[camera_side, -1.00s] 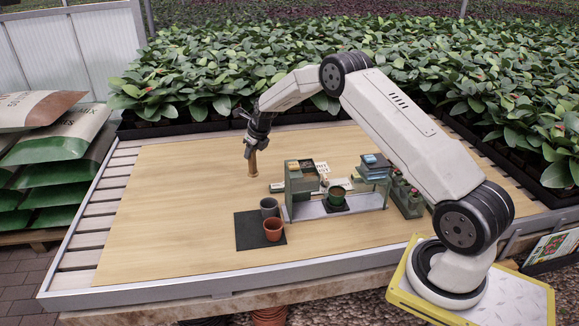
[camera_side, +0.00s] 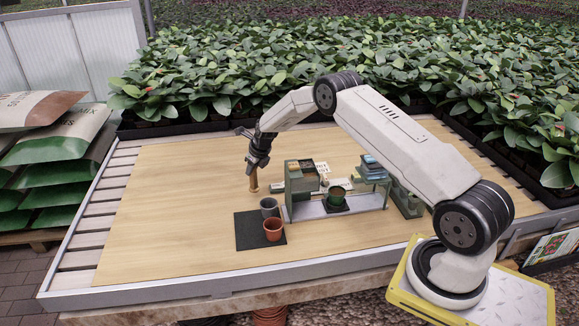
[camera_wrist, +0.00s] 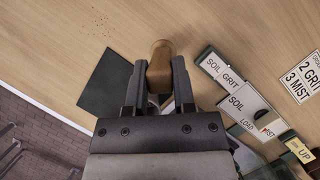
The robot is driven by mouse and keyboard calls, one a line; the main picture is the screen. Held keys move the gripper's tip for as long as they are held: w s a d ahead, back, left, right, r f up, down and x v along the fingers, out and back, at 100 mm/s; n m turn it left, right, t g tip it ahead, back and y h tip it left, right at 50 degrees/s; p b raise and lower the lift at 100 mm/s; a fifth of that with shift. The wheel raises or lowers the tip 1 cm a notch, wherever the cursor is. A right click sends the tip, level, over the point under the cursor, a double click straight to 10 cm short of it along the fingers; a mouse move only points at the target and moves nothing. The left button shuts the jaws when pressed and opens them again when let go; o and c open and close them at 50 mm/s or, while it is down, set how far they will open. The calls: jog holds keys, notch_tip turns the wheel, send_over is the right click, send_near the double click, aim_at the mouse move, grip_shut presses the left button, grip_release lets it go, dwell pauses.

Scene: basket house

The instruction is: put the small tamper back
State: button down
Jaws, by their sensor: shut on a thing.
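The small tamper is a brown, wood-coloured rod with a rounded end. In the side view the tamper (camera_side: 253,184) hangs below my gripper (camera_side: 254,165), just above or touching the wooden board. In the wrist view my gripper (camera_wrist: 155,90) is shut on the tamper (camera_wrist: 160,65), whose body stands between the two dark fingers. I cannot tell whether its lower end touches the board. The place where the tamper belongs is not clear in these frames.
In the wrist view, lettered labels (camera_wrist: 222,68) lie close right. The board's left side is clear.

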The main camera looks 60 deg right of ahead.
aim_at(253, 176)
jog(key=shift+f, duration=1.85)
jog(key=shift+f, duration=0.15)
jog(key=shift+c, duration=2.2)
grip_release()
jog(key=v, duration=1.2)
